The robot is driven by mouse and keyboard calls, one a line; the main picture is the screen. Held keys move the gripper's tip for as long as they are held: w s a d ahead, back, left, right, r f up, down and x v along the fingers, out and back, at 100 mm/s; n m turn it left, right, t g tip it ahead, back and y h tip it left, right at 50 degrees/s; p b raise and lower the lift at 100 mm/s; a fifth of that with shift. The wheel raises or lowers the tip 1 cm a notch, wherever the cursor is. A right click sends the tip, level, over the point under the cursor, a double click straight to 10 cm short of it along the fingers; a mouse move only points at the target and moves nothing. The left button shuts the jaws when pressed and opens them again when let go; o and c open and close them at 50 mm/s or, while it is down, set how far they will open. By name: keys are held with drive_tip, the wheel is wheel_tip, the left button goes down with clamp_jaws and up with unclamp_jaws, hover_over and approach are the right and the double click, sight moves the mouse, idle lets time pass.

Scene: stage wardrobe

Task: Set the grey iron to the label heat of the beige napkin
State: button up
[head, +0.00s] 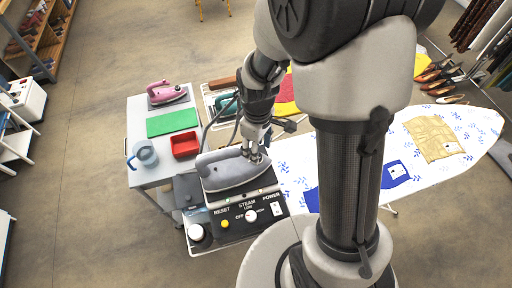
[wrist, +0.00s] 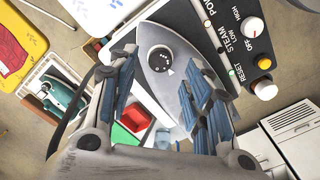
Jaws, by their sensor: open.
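The grey iron (head: 230,171) rests flat on its stand behind the control panel in the head view. In the wrist view the iron (wrist: 155,38) carries a round dark dial (wrist: 163,59) with a small light pointer; its markings are too small to read. My gripper (head: 255,155) is directly above the iron. In the wrist view my gripper (wrist: 163,85) is open, its blue-grey fingers on either side of the dial, holding nothing. Contact cannot be told. The beige napkin (head: 430,136) lies on the ironing board (head: 482,124); a small pale label (head: 453,148) on it is unreadable.
The control panel (head: 230,235) has RESET, STEAM and POWER controls. A pink iron (head: 166,92), a green mat (head: 172,122), a red tray (head: 185,153) and a blue jug (head: 146,155) stand on the left table. A teal iron (wrist: 62,100) sits nearby. Blue cloth (head: 395,172) lies on the board.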

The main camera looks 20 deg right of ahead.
drive_tip(key=shift+f, duration=1.65)
clamp_jaws()
